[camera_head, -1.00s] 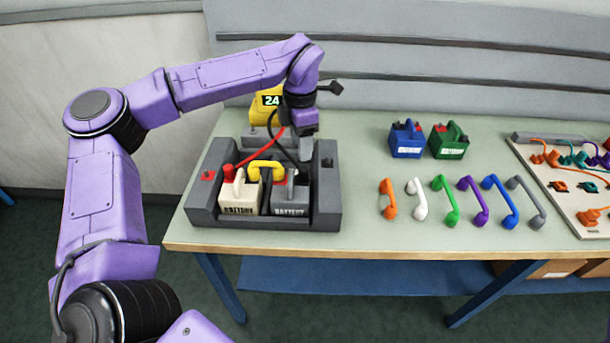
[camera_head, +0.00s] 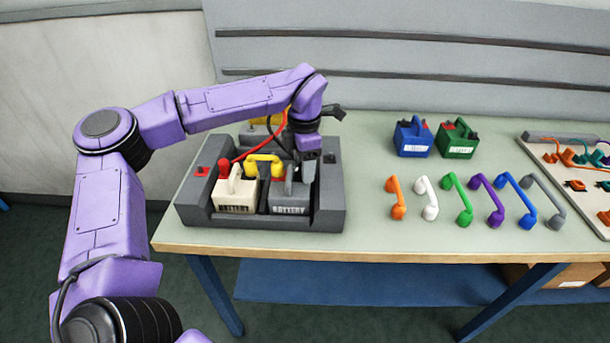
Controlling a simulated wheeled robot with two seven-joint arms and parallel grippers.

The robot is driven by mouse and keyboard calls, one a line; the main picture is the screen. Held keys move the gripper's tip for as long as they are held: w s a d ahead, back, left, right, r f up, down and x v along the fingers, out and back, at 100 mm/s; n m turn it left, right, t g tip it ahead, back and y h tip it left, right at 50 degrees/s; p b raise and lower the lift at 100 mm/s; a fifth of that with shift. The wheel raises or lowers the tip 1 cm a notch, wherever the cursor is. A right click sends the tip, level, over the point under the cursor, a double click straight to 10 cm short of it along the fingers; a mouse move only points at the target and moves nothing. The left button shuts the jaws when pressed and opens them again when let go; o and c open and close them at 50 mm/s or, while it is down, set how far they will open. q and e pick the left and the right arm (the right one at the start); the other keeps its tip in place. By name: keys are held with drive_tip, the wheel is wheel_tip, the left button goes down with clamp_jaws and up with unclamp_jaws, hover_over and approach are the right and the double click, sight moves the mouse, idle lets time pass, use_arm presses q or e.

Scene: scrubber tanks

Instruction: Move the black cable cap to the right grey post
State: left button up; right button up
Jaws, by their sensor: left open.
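My left gripper (camera_head: 307,158) is low over the right side of the dark grey battery tray (camera_head: 332,195), just above the grey battery (camera_head: 290,197). Its jaws are open, though the fingertips are small and partly hidden. The black cable (camera_head: 284,144) runs down beside my gripper toward the grey battery. The black cap at its end cannot be made out clearly against the dark gripper. The right grey post is hidden by the gripper. A red cap (camera_head: 224,168) on a red cable sits at the cream battery (camera_head: 235,192). My right gripper is not in view.
A yellow link (camera_head: 264,160) bridges the two batteries. Blue (camera_head: 411,138) and green (camera_head: 456,139) batteries stand at the back. Several coloured links, including a white one (camera_head: 428,197), lie to the right. The table between tray and links is clear.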

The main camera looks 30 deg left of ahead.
use_arm(q)
drive_tip(key=shift+p, duration=0.6)
idle(0.9)
clamp_jaws()
drive_tip(key=shift+r+p, duration=2.8)
drive_tip(key=shift+r, duration=0.25)
drive_tip(key=shift+f, duration=0.1)
